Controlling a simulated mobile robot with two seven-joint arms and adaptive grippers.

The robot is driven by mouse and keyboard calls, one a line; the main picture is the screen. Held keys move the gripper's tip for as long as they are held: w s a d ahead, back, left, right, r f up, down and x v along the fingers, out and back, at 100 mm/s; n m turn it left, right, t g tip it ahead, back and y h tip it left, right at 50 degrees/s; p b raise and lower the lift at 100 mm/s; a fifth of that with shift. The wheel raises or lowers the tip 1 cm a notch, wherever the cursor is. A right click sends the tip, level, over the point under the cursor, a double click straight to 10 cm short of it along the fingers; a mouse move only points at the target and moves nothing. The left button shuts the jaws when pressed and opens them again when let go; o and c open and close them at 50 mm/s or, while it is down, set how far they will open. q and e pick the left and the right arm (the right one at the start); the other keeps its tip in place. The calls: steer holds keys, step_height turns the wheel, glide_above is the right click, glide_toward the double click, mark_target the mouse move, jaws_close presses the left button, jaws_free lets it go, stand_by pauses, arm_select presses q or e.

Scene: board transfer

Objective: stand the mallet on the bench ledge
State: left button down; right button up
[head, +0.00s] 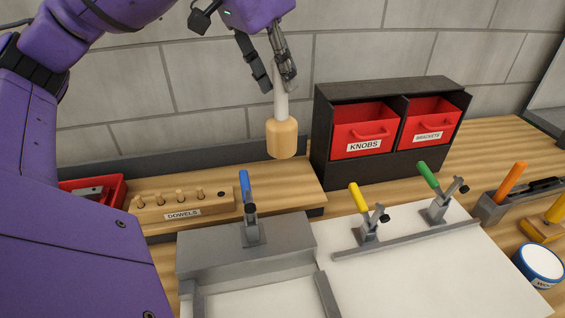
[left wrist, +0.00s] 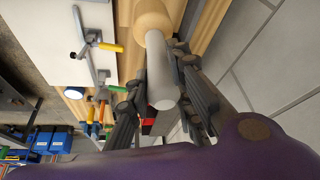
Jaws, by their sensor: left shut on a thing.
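The mallet (head: 282,138) has a pale wooden head and a light grey handle. It hangs upright with its head down, in front of the grey wall and over the back of the wooden bench ledge (head: 300,184). I cannot tell whether the head touches the ledge; it looks slightly above it. My left gripper (head: 276,82) is shut on the handle near its upper end. In the left wrist view the handle (left wrist: 162,78) runs between the fingers of my left gripper (left wrist: 160,92), with the head (left wrist: 152,18) beyond. My right gripper is not in view.
A dowel block (head: 180,206) stands left on the ledge, near a red bin (head: 108,188). A black cabinet with red drawers (head: 363,130) stands close right of the mallet. A blue-handled clamp (head: 248,205) rises in front. The ledge between the block and cabinet is clear.

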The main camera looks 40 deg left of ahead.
mark_target(276, 110)
arm_select(q)
steer(key=f, duration=0.4)
steer(key=shift+s+d, duration=0.1)
steer(key=shift+s, duration=0.15)
steer(key=shift+w+f, duration=0.1)
steer(key=shift+f, duration=2.7)
steer(key=c, duration=2)
jaws_free()
steer(key=shift+f, duration=0.15)
steer(key=o, duration=0.5)
steer(key=shift+c, duration=0.2)
steer(key=shift+r, duration=0.65)
steer(key=v, duration=1.1)
